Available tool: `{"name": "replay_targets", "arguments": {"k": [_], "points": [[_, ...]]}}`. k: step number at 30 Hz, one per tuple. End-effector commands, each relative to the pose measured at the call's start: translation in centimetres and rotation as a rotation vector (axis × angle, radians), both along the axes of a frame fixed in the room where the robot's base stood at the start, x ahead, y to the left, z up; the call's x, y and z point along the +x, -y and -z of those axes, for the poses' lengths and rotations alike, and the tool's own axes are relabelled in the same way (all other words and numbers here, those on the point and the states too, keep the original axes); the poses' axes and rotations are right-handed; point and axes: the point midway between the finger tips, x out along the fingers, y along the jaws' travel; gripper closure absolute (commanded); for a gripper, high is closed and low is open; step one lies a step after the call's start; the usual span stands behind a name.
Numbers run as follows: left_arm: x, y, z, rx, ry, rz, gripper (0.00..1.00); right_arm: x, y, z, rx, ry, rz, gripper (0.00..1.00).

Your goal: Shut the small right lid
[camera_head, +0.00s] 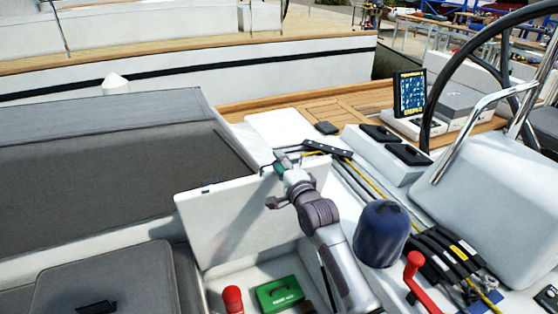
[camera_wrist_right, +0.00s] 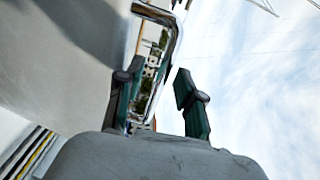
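The small right lid (camera_head: 225,222) is a white panel. In the head view it stands raised, tilted up beside the open locker. My right gripper (camera_head: 277,183) is in front of the lid's right part, near its top edge. Its two teal-and-black fingers are spread apart, with nothing held between them. My left gripper is not in view.
The open locker holds a green box (camera_head: 279,294) and a red-topped cylinder (camera_head: 232,299). A blue winch cover (camera_head: 381,234), a red handle (camera_head: 413,276) and ropes lie to the right. A steering wheel (camera_head: 440,90) stands at the upper right. A grey cushion (camera_head: 100,170) fills the left.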

Motion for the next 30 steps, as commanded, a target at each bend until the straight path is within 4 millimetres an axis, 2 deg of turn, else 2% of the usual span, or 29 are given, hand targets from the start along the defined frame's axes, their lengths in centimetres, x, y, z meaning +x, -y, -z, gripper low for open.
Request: {"name": "replay_targets", "arguments": {"k": [3,12,14,19,30], "points": [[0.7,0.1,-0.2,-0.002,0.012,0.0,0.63,0.7,-0.2,0.0,0.0,-0.001,0.0,0.63],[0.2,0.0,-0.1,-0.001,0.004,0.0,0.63,0.8,-0.3,0.0,0.0,0.0,0.0,0.63],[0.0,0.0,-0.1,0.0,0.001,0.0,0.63,0.8,-0.3,0.0,0.0,0.0,0.0,0.71],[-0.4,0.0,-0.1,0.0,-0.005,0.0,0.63,0.8,-0.3,0.0,0.0,0.0,0.0,0.99],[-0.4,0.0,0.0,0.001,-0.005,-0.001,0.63,0.8,-0.3,0.0,0.0,-0.001,0.0,1.0]]}}
